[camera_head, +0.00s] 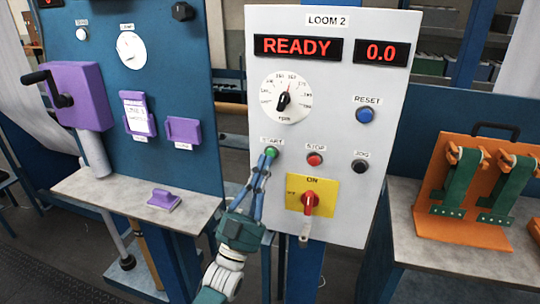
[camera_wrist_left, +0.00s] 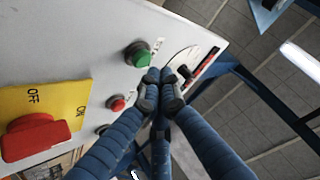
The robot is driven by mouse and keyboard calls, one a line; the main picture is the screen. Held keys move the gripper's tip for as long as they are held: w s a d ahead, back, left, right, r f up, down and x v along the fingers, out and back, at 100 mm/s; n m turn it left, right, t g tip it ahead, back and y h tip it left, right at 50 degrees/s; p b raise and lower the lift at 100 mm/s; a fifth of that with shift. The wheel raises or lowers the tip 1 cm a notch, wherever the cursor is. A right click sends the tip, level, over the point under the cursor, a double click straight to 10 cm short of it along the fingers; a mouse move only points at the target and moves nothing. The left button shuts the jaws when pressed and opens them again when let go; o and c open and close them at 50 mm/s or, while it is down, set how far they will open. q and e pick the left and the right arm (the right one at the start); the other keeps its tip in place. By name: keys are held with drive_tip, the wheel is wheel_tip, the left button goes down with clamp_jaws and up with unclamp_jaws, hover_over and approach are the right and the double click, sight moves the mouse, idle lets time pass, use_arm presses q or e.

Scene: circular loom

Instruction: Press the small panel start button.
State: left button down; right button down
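The green start button (camera_head: 273,151) sits on the left of the white LOOM 2 panel (camera_head: 340,105), under the label START. It also shows in the wrist view (camera_wrist_left: 138,54), where it stands out from the panel. My left gripper (camera_head: 266,160) comes up from below with its fingertips at the button's lower left edge in the head view. In the wrist view its fingertips (camera_wrist_left: 160,88) are drawn together, with nothing between them, and lie just below and right of the button. I cannot tell whether they touch it. My right gripper is not in view.
The red STOP button (camera_head: 314,159), black JOG button (camera_head: 360,166) and blue RESET button (camera_head: 364,115) are nearby. A red switch (camera_head: 310,199) on a yellow plate sits below. The display (camera_head: 297,47) reads READY, beside 0.0. An orange rack (camera_head: 470,190) stands right.

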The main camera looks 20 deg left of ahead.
use_arm(q)
drive_tip(key=shift+w, duration=0.1)
drive_tip(key=shift+w+b, duration=0.3)
drive_tip(key=shift+w, duration=0.05)
drive_tip(key=shift+w+b, duration=0.3)
drive_tip(key=shift+w, duration=0.1)
idle(0.8)
drive_tip(key=shift+s, duration=0.1)
drive_tip(key=shift+s+p, duration=0.4)
drive_tip(key=shift+s, duration=0.4)
drive_tip(key=s+p, duration=0.2)
drive_tip(key=s, duration=0.3)
drive_tip(key=shift+a, duration=0.1)
